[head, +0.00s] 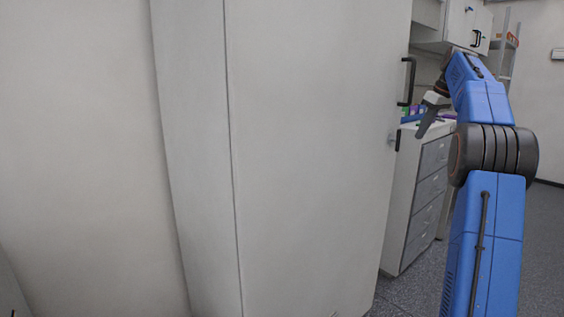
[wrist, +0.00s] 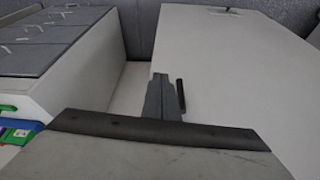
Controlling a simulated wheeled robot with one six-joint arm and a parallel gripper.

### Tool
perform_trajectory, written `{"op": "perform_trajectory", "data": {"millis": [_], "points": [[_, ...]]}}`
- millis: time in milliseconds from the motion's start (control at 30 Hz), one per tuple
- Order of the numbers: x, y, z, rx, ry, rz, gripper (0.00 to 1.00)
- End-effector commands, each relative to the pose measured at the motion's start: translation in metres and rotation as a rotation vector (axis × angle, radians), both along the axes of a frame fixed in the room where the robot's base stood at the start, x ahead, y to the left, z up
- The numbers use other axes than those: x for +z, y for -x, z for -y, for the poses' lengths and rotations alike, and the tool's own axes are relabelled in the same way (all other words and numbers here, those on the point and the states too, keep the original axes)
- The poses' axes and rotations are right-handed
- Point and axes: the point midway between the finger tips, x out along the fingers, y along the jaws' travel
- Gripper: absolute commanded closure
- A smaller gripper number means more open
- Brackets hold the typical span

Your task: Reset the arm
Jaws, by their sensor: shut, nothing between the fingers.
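My gripper (head: 428,122) shows in the head view at the end of my raised blue arm, hanging down just right of a tall white cabinet (head: 310,140). In the wrist view my gripper (wrist: 160,78) has its two dark fingers together, with nothing seen between them. The cabinet's flat white face (wrist: 225,70) fills the right of the wrist view. I cannot tell whether the fingers touch it.
A dark cabinet handle (head: 408,82) sticks out close to my gripper. Behind stands a white drawer unit (head: 425,190) with grey drawer fronts and small coloured items on top. Wall cupboards (head: 466,25) hang above. Grey floor (head: 545,230) is open at right.

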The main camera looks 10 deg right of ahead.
Motion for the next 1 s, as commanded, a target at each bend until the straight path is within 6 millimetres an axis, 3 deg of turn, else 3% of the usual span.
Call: {"op": "perform_trajectory", "data": {"millis": [167,467,733,1000], "points": [[0.006,0.007,-0.029,-0.017,0.0,-0.002,1.0],[0.008,0.047,-0.125,-0.095,0.001,-0.017,1.0],[-0.007,0.102,-0.205,-0.162,0.004,-0.022,1.0],[-0.04,0.17,-0.274,-0.222,0.008,-0.021,1.0]]}}
